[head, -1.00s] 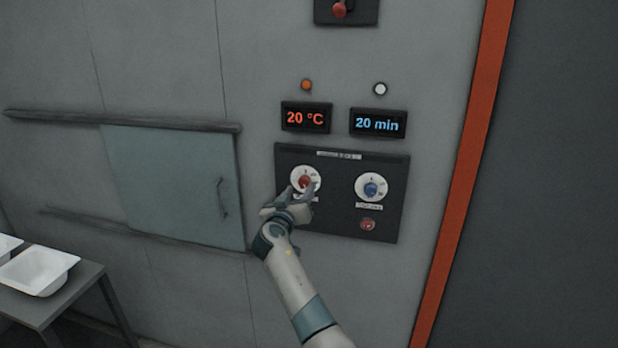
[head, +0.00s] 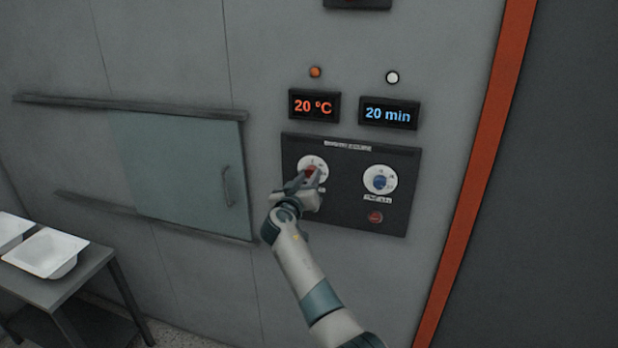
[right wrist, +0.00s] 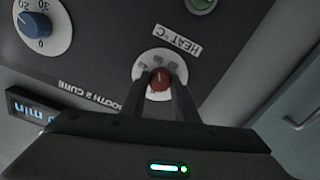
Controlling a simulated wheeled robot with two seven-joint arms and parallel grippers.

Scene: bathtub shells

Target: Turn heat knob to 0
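The heat knob (head: 311,171) is red on a white dial, at the left of the dark control panel (head: 340,204). The heat display (head: 314,106) above it reads 20 °C in orange. In the right wrist view the red knob (right wrist: 160,78) is between my right gripper's fingers (right wrist: 162,84), under the "HEAT °C" label, and the image is upside down. The fingers stand apart on either side of the knob; whether they touch it is unclear. My right gripper (head: 305,181) in the head view covers part of the dial. My left gripper is not in view.
A blue timer knob (head: 381,180) sits to the right, with a red button (head: 375,216) below it. The time display (head: 388,114) reads 20 min. A sliding glass door (head: 177,168) is at left. White tubs (head: 45,252) stand on a table (head: 65,289) at lower left.

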